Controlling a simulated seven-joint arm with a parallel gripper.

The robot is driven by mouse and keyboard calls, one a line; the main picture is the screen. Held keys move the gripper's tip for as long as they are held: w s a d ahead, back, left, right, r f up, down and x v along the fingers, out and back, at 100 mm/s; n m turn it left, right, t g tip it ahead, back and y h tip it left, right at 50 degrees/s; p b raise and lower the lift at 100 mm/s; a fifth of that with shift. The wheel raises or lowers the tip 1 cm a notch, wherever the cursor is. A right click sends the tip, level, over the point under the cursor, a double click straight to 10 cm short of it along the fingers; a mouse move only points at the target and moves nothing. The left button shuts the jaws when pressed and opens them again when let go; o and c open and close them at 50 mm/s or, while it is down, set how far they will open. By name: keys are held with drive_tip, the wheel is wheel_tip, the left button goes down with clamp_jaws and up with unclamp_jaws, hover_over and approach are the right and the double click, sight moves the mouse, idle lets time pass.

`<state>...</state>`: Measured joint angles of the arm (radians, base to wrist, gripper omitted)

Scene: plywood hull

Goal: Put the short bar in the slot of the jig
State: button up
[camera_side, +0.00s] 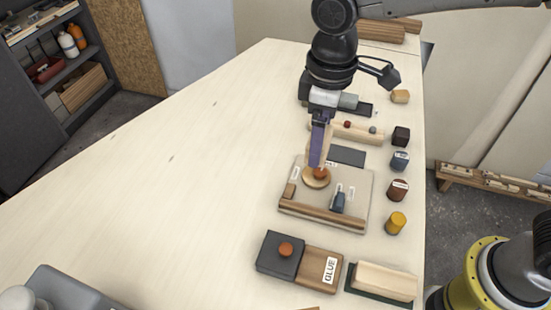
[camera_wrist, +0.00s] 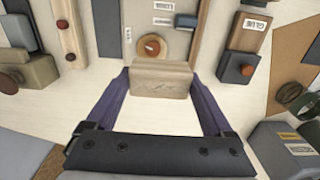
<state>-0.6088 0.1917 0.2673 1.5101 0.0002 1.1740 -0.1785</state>
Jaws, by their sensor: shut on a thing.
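My gripper (camera_side: 317,163) points down over the far left part of the jig (camera_side: 362,187), a pale board with wooden rails and small labels. In the wrist view, its purple fingers (camera_wrist: 161,92) are shut on a short, light wooden bar (camera_wrist: 160,79), which lies across between them. In the side view, the bar is mostly hidden behind the finger. The jig (camera_wrist: 181,44) lies just beyond the bar in the wrist view, with an orange-topped round knob (camera_wrist: 152,46) right behind the bar. The slot is not clearly visible, and I cannot tell whether the bar touches the jig.
A dark block with an orange knob (camera_side: 280,259) and a wooden glue block (camera_side: 317,272) stand in front of the jig. A light block (camera_side: 385,280) is at front right. Several pegs, including a yellow one (camera_side: 396,223), line the right edge.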

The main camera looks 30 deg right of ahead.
drive_tip(key=w+a+f, duration=0.2)
drive_tip(key=w, duration=0.1)
hover_over(276, 171)
drive_tip(key=f, duration=0.4)
drive_tip(key=shift+s+d+f, duration=0.15)
drive_tip(key=shift+s+d, duration=0.1)
drive_tip(key=shift+s, duration=0.1)
drive_tip(key=shift+w+a+f, duration=0.15)
drive_tip(key=shift+w+f, duration=0.05)
drive_tip(key=shift+f, duration=0.15)
drive_tip(key=shift+w+a+f, duration=0.1)
drive_tip(key=shift+w+f, duration=0.05)
drive_tip(key=shift+f, duration=0.75)
drive_tip(key=shift+w+a+f, duration=0.1)
drive_tip(key=shift+f, duration=0.8)
drive_tip(key=shift+f, duration=0.15)
drive_tip(key=o, duration=1.1)
wheel_tip(276, 171, up, 12)
drive_tip(key=shift+r, duration=0.2)
drive_tip(key=shift+d, duration=0.1)
